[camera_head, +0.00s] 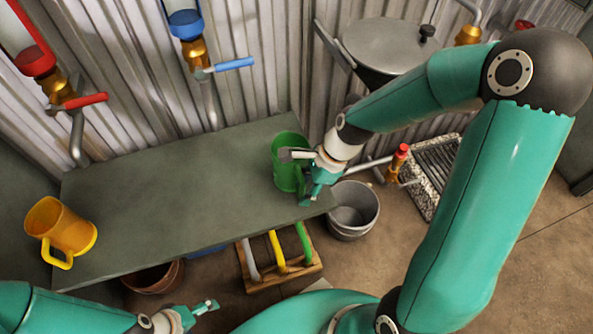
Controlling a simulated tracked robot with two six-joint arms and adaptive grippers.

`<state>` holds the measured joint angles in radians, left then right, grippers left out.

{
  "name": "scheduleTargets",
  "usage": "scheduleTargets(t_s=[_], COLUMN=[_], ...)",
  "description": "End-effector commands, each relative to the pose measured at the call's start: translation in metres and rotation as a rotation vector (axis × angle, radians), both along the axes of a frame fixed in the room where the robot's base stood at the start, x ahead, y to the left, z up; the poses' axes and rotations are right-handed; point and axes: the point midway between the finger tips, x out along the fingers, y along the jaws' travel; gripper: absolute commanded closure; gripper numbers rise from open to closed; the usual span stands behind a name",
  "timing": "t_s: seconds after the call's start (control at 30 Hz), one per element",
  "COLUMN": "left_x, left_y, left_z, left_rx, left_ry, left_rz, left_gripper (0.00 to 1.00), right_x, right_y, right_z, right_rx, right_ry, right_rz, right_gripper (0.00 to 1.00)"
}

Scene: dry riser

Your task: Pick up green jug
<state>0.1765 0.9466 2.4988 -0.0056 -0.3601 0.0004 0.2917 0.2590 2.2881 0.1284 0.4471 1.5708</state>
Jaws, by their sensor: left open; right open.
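The green jug (285,172) stands upright at the right end of the grey-green bench (160,200). My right gripper (294,177) is at the jug's right side, with one finger near its upper part and another lower by the bench edge. It is open; I cannot tell whether it touches the jug. The gripper hides the jug's right side, and the jug's handle cannot be made out. My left gripper (207,308) is open and empty, low in front of the bench.
A yellow jug (62,230) stands at the bench's left end. A grey bucket (353,208) is on the floor right of the bench. A wooden crate (285,278) with coloured handles sits in front. Pipes with red (85,101) and blue (234,64) valve handles line the wall. The bench middle is clear.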

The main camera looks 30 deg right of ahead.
Motion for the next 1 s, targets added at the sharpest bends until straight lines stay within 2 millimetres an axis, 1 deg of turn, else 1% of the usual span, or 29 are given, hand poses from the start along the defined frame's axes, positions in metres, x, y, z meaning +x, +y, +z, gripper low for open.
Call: scheduleTargets(t_s=[0.03, 0.1, 0.4, 0.67, 0.7, 1.0], left_x=[0.0, -0.0001, 0.0, 0.0, 0.0, 0.0], left_y=[0.0, 0.0, 0.0, 0.0, 0.0, 0.0], left_z=[-0.0059, -0.0079, -0.0077, -0.0077, -0.0077, -0.0076], left_rx=[0.0, 0.0, 0.0, 0.0, 0.0, 0.0], left_ry=[0.0, 0.0, 0.0, 0.0, 0.0, 0.0], left_rz=[0.0, 0.0, 0.0, 0.0, 0.0, 0.0], left_gripper=[0.09, 0.09, 0.09, 0.09, 0.09, 0.09], right_x=[0.0008, 0.0018, 0.003, 0.0028, 0.0027, 0.0028], right_y=[0.0025, 0.0049, 0.006, 0.0058, 0.0058, 0.0057], right_z=[-0.0099, -0.0156, -0.0175, -0.0174, -0.0174, -0.0173], right_rx=[0.0, 0.001, -0.001, 0.0, 0.0, -0.001], right_ry=[0.001, 0.002, -0.001, 0.0, 0.0, -0.001], right_rz=[0.0, 0.0, -0.002, -0.001, -0.001, -0.002], right_gripper=[0.55, 0.55, 0.55, 0.99, 1.0, 1.0])
